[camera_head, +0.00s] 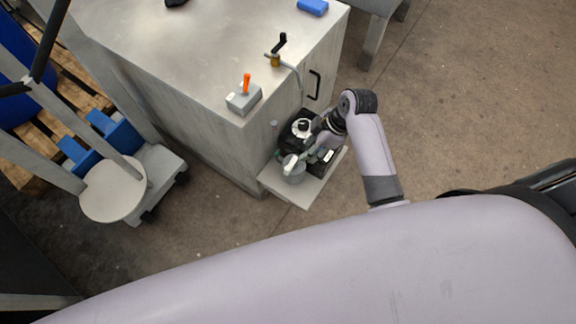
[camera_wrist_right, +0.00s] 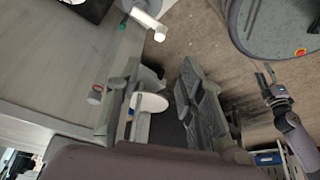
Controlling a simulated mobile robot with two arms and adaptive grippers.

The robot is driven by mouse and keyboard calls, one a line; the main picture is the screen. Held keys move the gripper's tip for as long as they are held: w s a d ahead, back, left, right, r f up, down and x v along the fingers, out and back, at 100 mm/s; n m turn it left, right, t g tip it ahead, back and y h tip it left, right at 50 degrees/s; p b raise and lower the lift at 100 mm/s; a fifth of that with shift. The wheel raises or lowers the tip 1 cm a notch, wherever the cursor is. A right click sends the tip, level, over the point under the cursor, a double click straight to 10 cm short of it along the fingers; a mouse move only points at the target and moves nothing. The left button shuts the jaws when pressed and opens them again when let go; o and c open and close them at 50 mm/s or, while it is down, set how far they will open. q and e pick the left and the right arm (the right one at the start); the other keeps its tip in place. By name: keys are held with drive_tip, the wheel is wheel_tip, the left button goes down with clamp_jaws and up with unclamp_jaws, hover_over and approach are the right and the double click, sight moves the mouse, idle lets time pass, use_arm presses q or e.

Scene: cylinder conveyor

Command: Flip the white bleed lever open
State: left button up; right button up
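In the head view a white lever-like piece (camera_head: 290,161) sticks out above a grey cup (camera_head: 295,174), beside the black pump unit (camera_head: 301,132) on a low shelf. My right gripper (camera_head: 311,152) is beside it, partly hiding the unit. In the right wrist view my right gripper (camera_wrist_right: 165,100) is open, its fingers apart. A white curved part (camera_wrist_right: 150,104) shows between or behind the fingers; I cannot tell whether it is the lever or whether they touch. A white rod with a green end (camera_wrist_right: 147,22) lies beyond the fingertips. My left gripper (camera_wrist_right: 267,76) shows open and empty at the right.
The shelf (camera_head: 307,194) juts from a grey cabinet (camera_head: 195,60). A wheeled cart (camera_head: 113,188) stands left. The floor at right is clear.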

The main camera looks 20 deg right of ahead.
sight(288, 168)
drive_tip(key=b+x, duration=0.2)
drive_tip(key=x, duration=1.3)
drive_tip(key=shift+f, duration=0.15)
clamp_jaws()
